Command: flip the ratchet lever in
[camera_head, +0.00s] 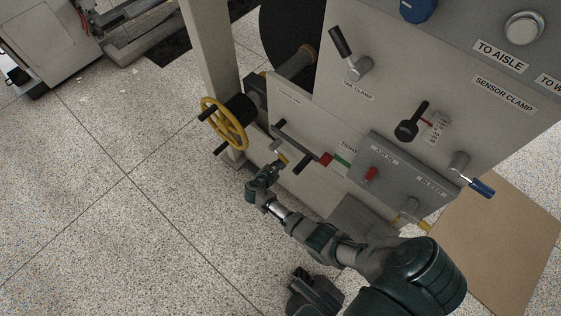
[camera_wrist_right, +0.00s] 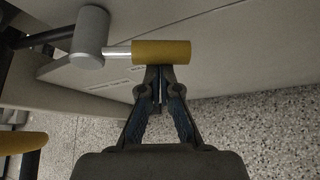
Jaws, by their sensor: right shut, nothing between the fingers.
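The ratchet lever shows in the right wrist view as a grey hub, a bright metal rod and a yellow grip (camera_wrist_right: 161,52). In the head view its yellow grip (camera_head: 283,157) is small, low on the machine's front panel, right of the yellow handwheel. My right gripper (camera_head: 277,166) is right at the lever. In the right wrist view its fingertips (camera_wrist_right: 160,70) are together at the lower edge of the yellow grip, with nothing between them. I cannot tell whether they touch it.
A yellow handwheel (camera_head: 224,124) stands out left of the lever. A grey box (camera_head: 398,172) with a red knob and a blue-handled lever (camera_head: 481,187) are farther right. The speckled floor (camera_head: 120,220) is open at left.

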